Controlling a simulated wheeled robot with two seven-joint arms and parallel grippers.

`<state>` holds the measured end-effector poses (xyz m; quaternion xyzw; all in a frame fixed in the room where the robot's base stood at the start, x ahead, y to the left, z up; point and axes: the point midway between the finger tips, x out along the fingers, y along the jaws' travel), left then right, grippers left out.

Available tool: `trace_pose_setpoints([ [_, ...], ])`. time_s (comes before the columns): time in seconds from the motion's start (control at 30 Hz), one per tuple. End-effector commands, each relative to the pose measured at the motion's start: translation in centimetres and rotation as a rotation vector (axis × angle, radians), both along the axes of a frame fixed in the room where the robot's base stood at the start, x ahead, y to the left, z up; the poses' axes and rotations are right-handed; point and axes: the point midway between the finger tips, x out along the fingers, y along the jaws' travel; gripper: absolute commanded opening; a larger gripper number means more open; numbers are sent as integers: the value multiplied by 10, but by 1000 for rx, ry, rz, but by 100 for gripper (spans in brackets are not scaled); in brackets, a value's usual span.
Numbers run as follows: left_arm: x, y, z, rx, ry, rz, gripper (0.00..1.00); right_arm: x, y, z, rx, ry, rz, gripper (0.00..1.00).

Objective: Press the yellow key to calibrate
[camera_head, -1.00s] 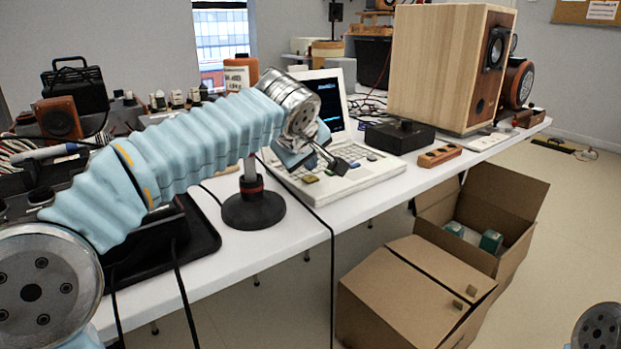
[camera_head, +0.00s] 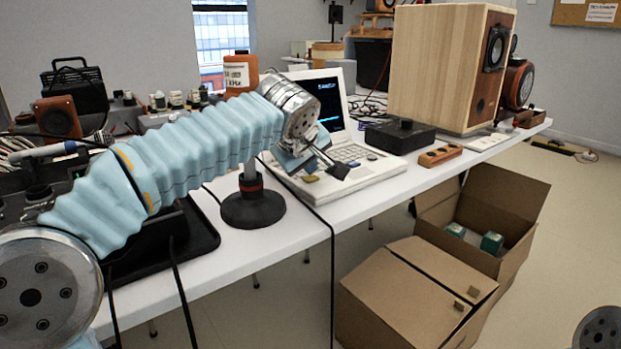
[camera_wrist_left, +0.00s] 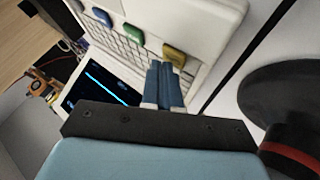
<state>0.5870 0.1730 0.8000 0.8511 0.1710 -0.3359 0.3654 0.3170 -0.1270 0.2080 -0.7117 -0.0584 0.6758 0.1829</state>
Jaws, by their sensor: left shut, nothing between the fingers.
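The white portable computer (camera_head: 372,181) stands open on the table, its screen (camera_head: 331,98) lit with blue text. In the left wrist view the yellow key (camera_wrist_left: 175,54) lies just beyond my left fingertips, partly covered by them. A green key (camera_wrist_left: 133,33) and a blue key (camera_wrist_left: 103,16) sit in the same row. My left gripper (camera_head: 338,170) is shut and empty, pointing down at the computer's front; its fingers also show in the wrist view (camera_wrist_left: 164,80). I cannot tell whether the tips touch the yellow key. My right gripper is out of view.
A round black stand base (camera_head: 252,208) is beside the computer under my left arm. A black box (camera_head: 400,136) and large wooden speaker (camera_head: 440,65) stand behind to the right. A black cable (camera_head: 331,240) hangs over the table edge.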

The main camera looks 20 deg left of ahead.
Motion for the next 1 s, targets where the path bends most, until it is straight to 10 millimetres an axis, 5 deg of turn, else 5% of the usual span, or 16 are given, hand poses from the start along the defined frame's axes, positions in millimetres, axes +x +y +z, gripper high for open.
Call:
trace_pose_setpoints([
  [1.0,0,0,0,-1,1,-1,0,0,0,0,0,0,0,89],
])
